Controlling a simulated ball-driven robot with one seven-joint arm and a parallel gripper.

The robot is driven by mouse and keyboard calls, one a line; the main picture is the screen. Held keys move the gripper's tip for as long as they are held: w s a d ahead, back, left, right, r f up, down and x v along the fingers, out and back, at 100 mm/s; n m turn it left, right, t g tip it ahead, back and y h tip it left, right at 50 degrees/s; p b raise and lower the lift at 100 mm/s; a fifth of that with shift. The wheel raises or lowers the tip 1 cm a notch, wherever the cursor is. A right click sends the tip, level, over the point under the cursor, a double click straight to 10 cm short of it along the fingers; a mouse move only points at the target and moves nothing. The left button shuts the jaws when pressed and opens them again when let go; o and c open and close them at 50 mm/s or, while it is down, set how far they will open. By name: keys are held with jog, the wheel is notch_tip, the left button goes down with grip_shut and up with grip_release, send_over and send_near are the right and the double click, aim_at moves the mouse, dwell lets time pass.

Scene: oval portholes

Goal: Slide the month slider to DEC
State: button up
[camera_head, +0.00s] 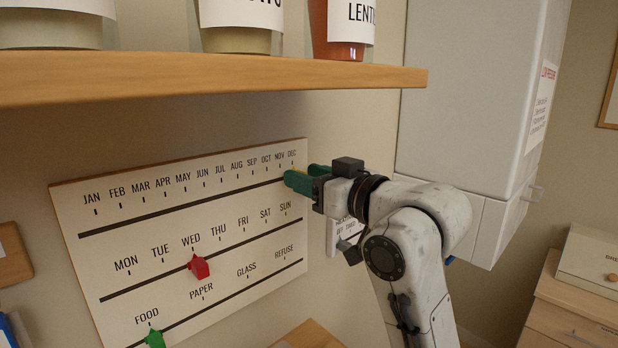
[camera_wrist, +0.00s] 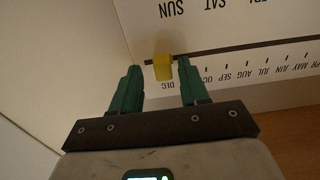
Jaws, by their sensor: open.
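The white calendar board (camera_head: 150,232) hangs on the wall, with a top row of months from JAN to DEC above a dark slot. The yellow month slider (camera_wrist: 163,68) sits at the DEC end of that slot, beside the DEC label, in the wrist view. In the head view it is mostly hidden by my gripper (camera_head: 298,177). My gripper is open, its green fingertips (camera_wrist: 159,68) on either side of the yellow slider, apart from it as far as I can tell. The NOV label is hidden behind a finger in the wrist view.
A red slider (camera_head: 199,267) sits near WED and a green slider (camera_head: 155,339) near FOOD. A wooden shelf (camera_head: 210,78) with jars juts out above the board. A white wall cabinet (camera_head: 470,100) stands close on the right.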

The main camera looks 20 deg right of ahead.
jog(key=b+v, duration=0.2)
jog(key=v, duration=0.8)
jog(key=shift+s+b, duration=0.2)
jog(key=shift+b, duration=0.15)
jog(key=shift+s+d, duration=0.1)
